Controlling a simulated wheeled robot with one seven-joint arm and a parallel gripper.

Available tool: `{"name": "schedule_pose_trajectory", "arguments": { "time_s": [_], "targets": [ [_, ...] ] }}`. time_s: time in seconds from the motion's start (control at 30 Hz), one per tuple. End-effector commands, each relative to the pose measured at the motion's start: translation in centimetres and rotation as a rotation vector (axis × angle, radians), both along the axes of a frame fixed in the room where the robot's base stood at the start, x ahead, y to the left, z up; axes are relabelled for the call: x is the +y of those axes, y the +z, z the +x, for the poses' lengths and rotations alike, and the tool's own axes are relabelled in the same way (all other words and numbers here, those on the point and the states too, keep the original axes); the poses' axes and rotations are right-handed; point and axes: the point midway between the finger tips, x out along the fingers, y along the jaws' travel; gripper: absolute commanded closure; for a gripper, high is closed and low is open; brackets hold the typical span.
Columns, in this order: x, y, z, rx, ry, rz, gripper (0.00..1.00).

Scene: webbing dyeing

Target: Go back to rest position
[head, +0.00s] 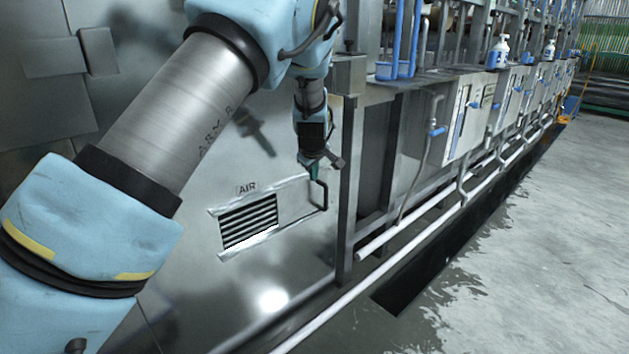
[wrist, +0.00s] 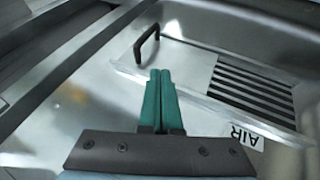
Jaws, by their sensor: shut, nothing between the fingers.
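My gripper (wrist: 160,75) is shut and empty, its two green fingers side by side in the wrist view. In the head view my gripper (head: 310,176) is small and partly hidden beside the metal wall, near the upper right of a vent panel marked AIR (head: 290,204). The panel has dark slats and a black handle (head: 321,194) at its right end. In the wrist view the black handle (wrist: 147,45) is just beyond the fingertips, with a gap visible in the picture. The panel (wrist: 190,66) lies to the right of the fingers.
A long row of metal machine cabinets (head: 478,110) runs back to the right, with white pipes (head: 400,229) along its foot. A metal post (head: 347,190) stands close to the right of the handle. The wet grey floor (head: 540,240) is open at the right.

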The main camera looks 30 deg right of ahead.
Motion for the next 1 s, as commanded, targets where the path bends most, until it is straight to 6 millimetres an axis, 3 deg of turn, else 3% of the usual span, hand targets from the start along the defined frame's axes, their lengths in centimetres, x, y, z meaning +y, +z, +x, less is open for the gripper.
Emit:
{"name": "schedule_pose_trajectory", "arguments": {
  "time_s": [0.67, 0.77, 0.83, 1.0],
  "targets": [
    [0.6, 0.6, 0.0, 0.002, 0.003, 0.003, 1.0],
    [3.1, 1.5, 0.9, 0.014, 0.012, 0.021, 1.0],
    [6.5, 2.6, 1.7, 0.032, 0.019, 0.047, 1.0],
    [18.1, 6.0, 2.2, 0.101, 0.01, 0.13, 1.0]
  ]
}}
